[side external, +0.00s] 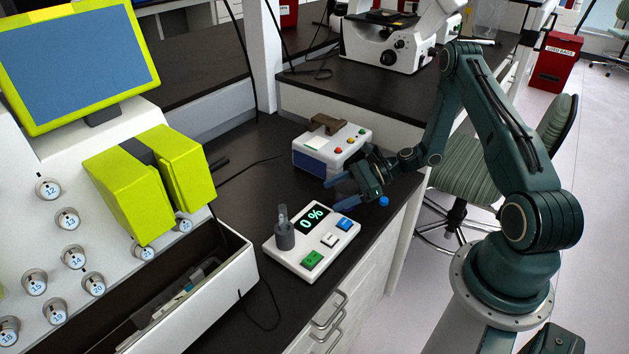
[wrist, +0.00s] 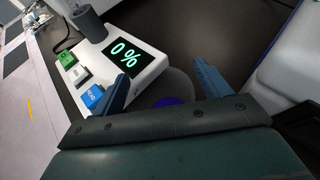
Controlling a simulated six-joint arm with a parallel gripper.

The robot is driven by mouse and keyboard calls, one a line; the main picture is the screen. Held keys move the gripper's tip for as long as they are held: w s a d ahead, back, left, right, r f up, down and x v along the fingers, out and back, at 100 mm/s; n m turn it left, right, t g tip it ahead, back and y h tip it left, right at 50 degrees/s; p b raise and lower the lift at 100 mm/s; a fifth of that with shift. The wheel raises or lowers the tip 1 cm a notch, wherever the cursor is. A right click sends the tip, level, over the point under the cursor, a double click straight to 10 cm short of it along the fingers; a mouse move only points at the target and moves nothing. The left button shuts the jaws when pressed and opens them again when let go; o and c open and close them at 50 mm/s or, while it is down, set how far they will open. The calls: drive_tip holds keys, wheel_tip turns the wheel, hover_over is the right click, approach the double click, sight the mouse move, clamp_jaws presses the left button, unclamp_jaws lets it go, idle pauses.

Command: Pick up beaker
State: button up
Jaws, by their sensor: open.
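A small blue patch (side external: 384,201) shows on the counter under and beside my gripper in the side view. In the wrist view it appears as a dark blue disc in a faint, clear round outline, which looks like the beaker (wrist: 168,101). The gripper body hides part of it, so its full shape is unclear. My gripper (side external: 338,189) is low over the counter, beyond the white scale. In the wrist view its two blue fingers (wrist: 160,71) are spread, with the clear outline between them. I cannot tell whether either finger touches it.
The white scale (side external: 336,250) reads 0 % and carries a grey cylinder (side external: 285,238) with a clear tube. A box with coloured buttons (side external: 333,150) stands close behind my gripper. A large white machine (side external: 110,205) fills the left. The dark counter (side external: 240,165) between them is partly bare.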

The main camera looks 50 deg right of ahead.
drive_tip(key=shift+c, duration=0.3)
drive_tip(key=c, duration=1)
drive_tip(key=shift+r, duration=0.15)
wheel_tip(320, 180, up, 20)
idle(0.6)
idle(0.4)
drive_tip(key=shift+o, duration=1.3)
drive_tip(key=c, duration=0.7)
drive_tip(key=a+f+n+g+y, duration=0.2)
drive_tip(key=a+n+g, duration=0.4)
drive_tip(key=a, duration=1.3)
drive_tip(key=shift+w+a+y, duration=0.25)
drive_tip(key=shift+w+y, duration=0.15)
drive_tip(key=shift+y, duration=0.1)
